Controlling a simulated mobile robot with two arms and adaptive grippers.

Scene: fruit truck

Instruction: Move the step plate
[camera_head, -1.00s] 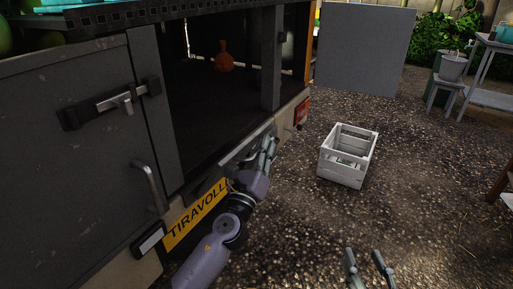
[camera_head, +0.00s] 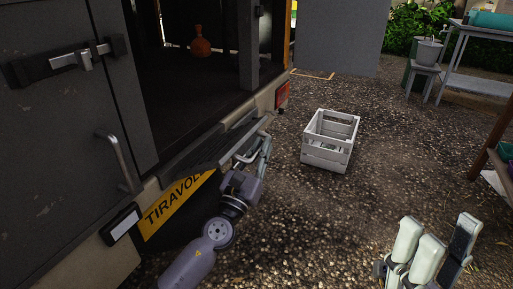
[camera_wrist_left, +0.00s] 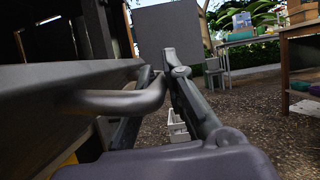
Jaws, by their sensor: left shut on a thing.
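The dark grey step plate (camera_head: 203,153) is at the truck's rear edge, above the yellow number plate. It stands out from the body at a slant. My left gripper (camera_head: 262,146) is at its right outer end. In the left wrist view, the left gripper (camera_wrist_left: 152,88) is shut on the plate's grey tube handle (camera_wrist_left: 112,101), with a finger on either side. My right gripper (camera_head: 446,232) is at the lower right of the head view, empty over the gravel, its fingers apart.
A white crate (camera_head: 329,157) stands on the gravel to the right of the truck. A closed grey door with a handle (camera_head: 119,160) is at left. An orange vase (camera_head: 200,42) stands inside the truck bed. Tables are at far right.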

